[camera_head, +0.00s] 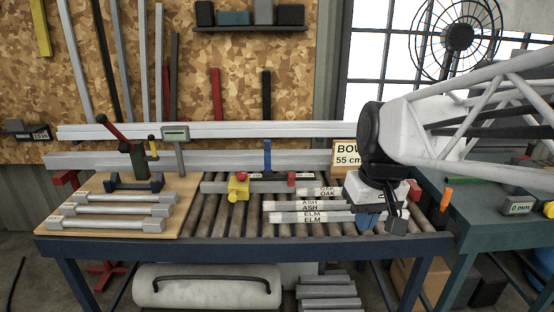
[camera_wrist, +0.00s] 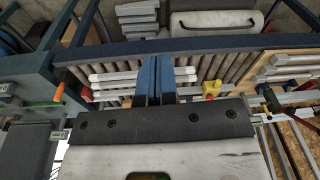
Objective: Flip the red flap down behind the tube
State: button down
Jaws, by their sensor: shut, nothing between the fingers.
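Another red piece (camera_head: 414,189) shows just right of my gripper; a red piece also shows in the wrist view (camera_wrist: 87,95). I cannot tell for certain which is the flap, or its tilt. Pale tubes (camera_head: 292,217) labelled OAK, ASH and ELM lie across the rollers, their right ends partly hidden by my gripper. My gripper (camera_head: 370,222) is over the right part of the rollers. Its blue fingers (camera_wrist: 156,77) are together and empty in the wrist view.
A yellow block with a red knob (camera_head: 238,187) stands at the roller bed's left. A blue upright (camera_head: 267,155) rises from the grey rail behind. A wooden board (camera_head: 90,189) with metal tubes is at left. A dark green table (camera_head: 485,211) is at right.

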jog(key=w+a+r+n+g, duration=0.1)
jog(key=w+r+n, duration=0.15)
jog(key=w, duration=0.85)
jog(key=w+r+n+g+y, duration=0.1)
jog(key=w+r+n, duration=0.15)
jog(key=w, duration=0.95)
jog(key=w+a+r+n+g, duration=0.1)
jog(key=w+n, duration=0.2)
jog(key=w, duration=0.8)
jog(key=w+a+f+n+g, duration=0.1)
jog(key=w+f+n, duration=0.3)
jog(key=w, duration=1.1)
jog(key=w+a+f+n+g+y, duration=0.1)
jog(key=w+f+n+g, duration=0.1)
jog(key=w+f, duration=0.8)
jog(key=shift+w+a+n+y, duration=0.3)
jog(key=shift+w+n, duration=0.6)
jog(key=shift+w, duration=1.65)
jog(key=x, duration=1.4)
jog(key=shift+s+r, duration=0.1)
jog(key=shift+s, duration=0.1)
jog(key=shift+s, duration=0.1)
